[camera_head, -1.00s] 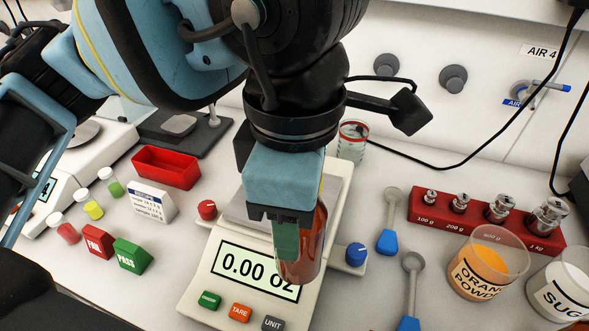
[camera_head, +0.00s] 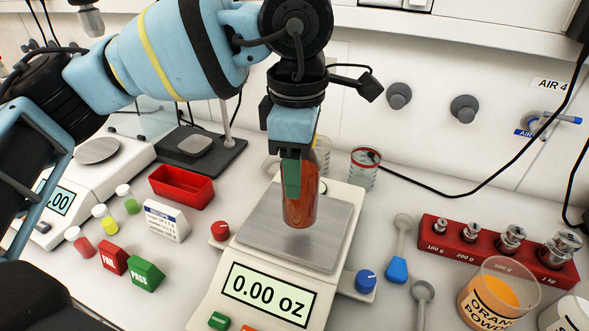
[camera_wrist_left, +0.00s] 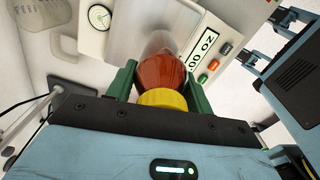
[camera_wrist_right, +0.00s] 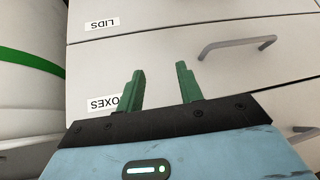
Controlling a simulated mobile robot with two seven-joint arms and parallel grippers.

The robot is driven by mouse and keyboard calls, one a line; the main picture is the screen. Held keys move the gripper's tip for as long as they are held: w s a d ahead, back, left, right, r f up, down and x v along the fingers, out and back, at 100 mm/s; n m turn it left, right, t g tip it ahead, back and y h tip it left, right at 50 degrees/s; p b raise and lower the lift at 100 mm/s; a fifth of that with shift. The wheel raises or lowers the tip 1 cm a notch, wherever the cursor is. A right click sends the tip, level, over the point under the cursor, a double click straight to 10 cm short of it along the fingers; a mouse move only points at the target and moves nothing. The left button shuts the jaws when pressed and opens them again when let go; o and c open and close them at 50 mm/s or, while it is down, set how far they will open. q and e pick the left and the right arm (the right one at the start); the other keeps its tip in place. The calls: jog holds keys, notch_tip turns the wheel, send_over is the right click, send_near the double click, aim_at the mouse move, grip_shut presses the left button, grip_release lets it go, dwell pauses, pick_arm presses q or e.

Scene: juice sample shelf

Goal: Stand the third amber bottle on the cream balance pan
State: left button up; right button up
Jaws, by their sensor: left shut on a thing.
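The amber bottle (camera_head: 300,205) is upright in my left gripper (camera_head: 294,178), over the metal pan (camera_head: 335,222) of the cream balance (camera_head: 212,296). The display reads 0.00 oz. A gap between the bottle's base and the pan is hard to judge. In the left wrist view my left gripper (camera_wrist_left: 166,90) has its green fingers on both sides of the bottle (camera_wrist_left: 162,70), by its yellow cap (camera_wrist_left: 165,98). My right gripper (camera_wrist_right: 161,85) shows only in the right wrist view, its fingers apart and empty, in front of drawers.
A red knob (camera_head: 220,231) and a blue knob (camera_head: 365,281) flank the balance. A red weight block (camera_head: 455,240), spoons (camera_head: 397,268) and an orange powder cup (camera_head: 490,305) are at the right. Red tray (camera_head: 180,185), small vials and FAIL and PASS blocks are at the left.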

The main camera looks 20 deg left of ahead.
pick_arm(q)
jog(key=shift+w+a+f, duration=0.2)
jog(key=shift+w+f, duration=0.2)
jog(key=shift+f, duration=0.25)
jog(key=shift+w+a+f, duration=0.2)
jog(key=shift+w+f, duration=0.2)
jog(key=shift+f, duration=0.25)
jog(key=shift+w+a+f, duration=0.2)
jog(key=shift+w+f, duration=0.2)
jog(key=shift+f, duration=0.25)
jog(key=o, duration=1.1)
jog(key=shift+f, duration=0.1)
jog(key=shift+o, duration=0.2)
notch_tip(320, 180, up, 12)
jog(key=shift+r, duration=0.2)
